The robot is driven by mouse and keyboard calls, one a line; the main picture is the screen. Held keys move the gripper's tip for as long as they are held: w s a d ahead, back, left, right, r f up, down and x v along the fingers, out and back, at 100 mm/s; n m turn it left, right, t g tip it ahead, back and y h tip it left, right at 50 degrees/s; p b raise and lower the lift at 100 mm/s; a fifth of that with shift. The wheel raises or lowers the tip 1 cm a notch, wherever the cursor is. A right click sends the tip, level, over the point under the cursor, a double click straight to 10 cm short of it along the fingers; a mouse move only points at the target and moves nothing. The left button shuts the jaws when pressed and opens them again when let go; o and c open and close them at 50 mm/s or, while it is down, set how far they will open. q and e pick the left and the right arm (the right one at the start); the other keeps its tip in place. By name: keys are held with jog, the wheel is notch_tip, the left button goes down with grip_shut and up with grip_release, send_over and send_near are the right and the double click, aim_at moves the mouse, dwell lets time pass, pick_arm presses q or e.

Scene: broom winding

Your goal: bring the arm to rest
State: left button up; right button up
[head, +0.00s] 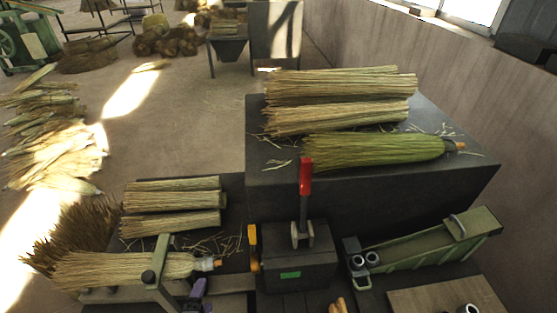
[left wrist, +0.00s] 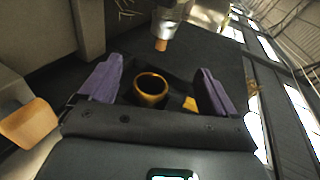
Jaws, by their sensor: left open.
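My left gripper (head: 198,291) shows at the bottom of the head view, with purple fingers, just below the capped end of a straw bundle (head: 115,269). In the left wrist view its two purple fingers (left wrist: 158,86) stand wide apart. A brass-coloured ring (left wrist: 151,90) shows between them; I cannot tell whether it is near them or behind. Beyond the fingers is a pale capped end with an orange-brown tip (left wrist: 161,44). Nothing is seen held in the fingers. My right gripper is not seen.
A dark machine block (head: 298,268) with a red lever (head: 305,177) stands right of the left gripper. Behind it, a raised dark bench (head: 375,181) holds straw bundles and a green bundle (head: 372,150). A green frame (head: 435,245) stands at right. Open floor lies beyond.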

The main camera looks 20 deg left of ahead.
pick_arm(q)
jog(key=s+d+r+n+g+h, duration=0.2)
jog(key=d+r+n+g+h, duration=0.25)
jog(key=d, duration=0.35)
jog(key=s+d+n+g, duration=0.2)
jog(key=s+n+g, duration=0.35)
jog(key=s, duration=0.25)
notch_tip(320, 180, up, 20)
jog(key=t+p, duration=0.1)
jog(key=p, duration=1.9)
jog(key=shift+d+n, duration=0.25)
jog(key=shift+n, duration=0.05)
jog(key=shift+h, duration=0.25)
